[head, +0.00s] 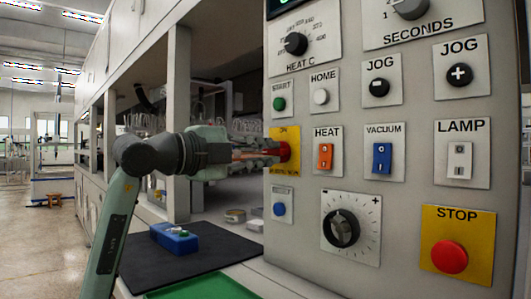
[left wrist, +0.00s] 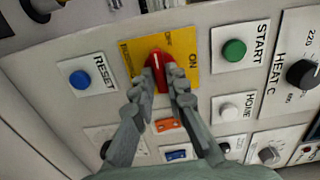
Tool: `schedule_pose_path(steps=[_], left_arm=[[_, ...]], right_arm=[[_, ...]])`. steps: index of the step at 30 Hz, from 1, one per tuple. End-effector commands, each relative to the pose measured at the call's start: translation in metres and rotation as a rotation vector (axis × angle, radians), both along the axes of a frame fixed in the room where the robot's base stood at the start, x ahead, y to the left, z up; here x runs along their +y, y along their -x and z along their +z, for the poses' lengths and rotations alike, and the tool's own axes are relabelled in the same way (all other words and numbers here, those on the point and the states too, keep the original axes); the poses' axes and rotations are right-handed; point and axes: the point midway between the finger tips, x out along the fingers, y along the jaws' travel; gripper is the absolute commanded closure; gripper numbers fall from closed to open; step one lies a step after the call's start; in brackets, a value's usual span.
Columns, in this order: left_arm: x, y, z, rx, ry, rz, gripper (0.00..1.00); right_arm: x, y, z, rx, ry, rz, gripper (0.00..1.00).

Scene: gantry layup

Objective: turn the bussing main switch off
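The bussing main switch is a red rotary knob on a yellow ON/OFF plate (head: 291,165) on the grey panel. In the left wrist view the red knob (left wrist: 157,62) has a white line pointing up the picture, toward the OFF label and away from ON. My left gripper (head: 272,152) reaches the knob from the left; in the left wrist view its fingers (left wrist: 163,74) close in on both sides of the knob and appear to touch it. The fingers hide part of the knob in both views. My right gripper is not in view.
Near the knob are the green START button (head: 279,104), orange HEAT switch (head: 325,157), blue RESET button (head: 280,209) and blue VACUUM switch (head: 382,159). A red STOP button (head: 449,257) is lower right. A blue box (head: 174,238) sits on a dark mat (head: 215,258) below my arm.

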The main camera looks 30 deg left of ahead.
Motion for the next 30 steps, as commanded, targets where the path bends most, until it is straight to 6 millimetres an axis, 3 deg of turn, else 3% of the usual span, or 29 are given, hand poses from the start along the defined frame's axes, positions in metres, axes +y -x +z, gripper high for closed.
schedule_pose_path(steps=[4,16,30], left_arm=[[0.0,0.0,0.0,0.0,-0.001,0.0,0.67],[0.004,0.008,0.0,-0.003,-0.002,0.003,0.67],[0.033,0.094,0.0,-0.002,-0.002,0.002,0.67]], right_arm=[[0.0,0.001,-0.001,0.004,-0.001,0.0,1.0],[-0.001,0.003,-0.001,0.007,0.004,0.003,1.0],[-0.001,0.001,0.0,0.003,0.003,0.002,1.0]])
